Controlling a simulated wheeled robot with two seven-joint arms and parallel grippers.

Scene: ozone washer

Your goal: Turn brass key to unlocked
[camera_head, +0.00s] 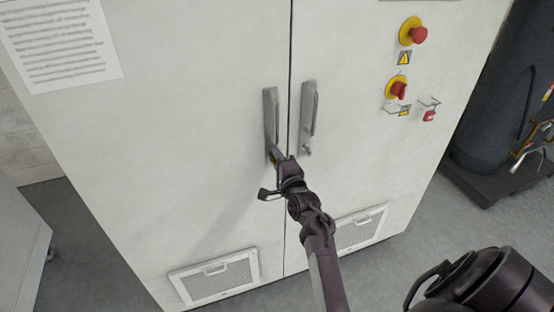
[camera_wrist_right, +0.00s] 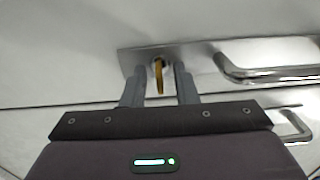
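The brass key (camera_wrist_right: 160,76) sits in a round lock on the metal handle plate (camera_wrist_right: 130,58). In the right wrist view its bow shows as a narrow upright strip. My right gripper (camera_wrist_right: 159,88) has its two grey fingers apart, one on each side of the key, with a visible gap on both sides. In the head view my right gripper (camera_head: 277,155) is at the lower end of the left door handle (camera_head: 270,115). The key is mostly hidden there by the gripper. My left gripper is not in view.
The right door handle (camera_head: 309,105) stands close beside the gripper. Red emergency button (camera_head: 418,35), red rotary switch (camera_head: 398,91) and red padlock (camera_head: 429,116) are on the right door. Vent grilles (camera_head: 215,277) sit low on the doors. A dark cylinder (camera_head: 492,95) stands at right.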

